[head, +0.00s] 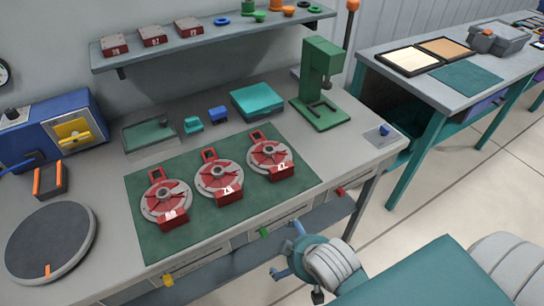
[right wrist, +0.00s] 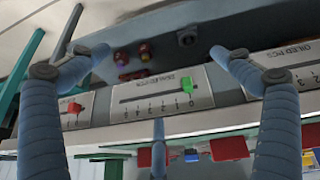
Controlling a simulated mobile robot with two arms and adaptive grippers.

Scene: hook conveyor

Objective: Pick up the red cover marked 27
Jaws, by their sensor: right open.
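The right cover (head: 270,158) has a front label that seems to read 27. The middle cover (head: 219,177) has a small, unclear label, perhaps 26. The left cover (head: 166,202) seems to read 80. My right gripper (head: 284,250) is low in front of the bench's front edge, apart from the covers. My left gripper is not in view.
The bench front has sliders, including a green one (right wrist: 186,85). A shelf (head: 215,40) above holds small numbered red blocks (head: 153,36) and rings. A green press (head: 320,90) stands behind the covers, and a grey turntable (head: 50,240) is at left.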

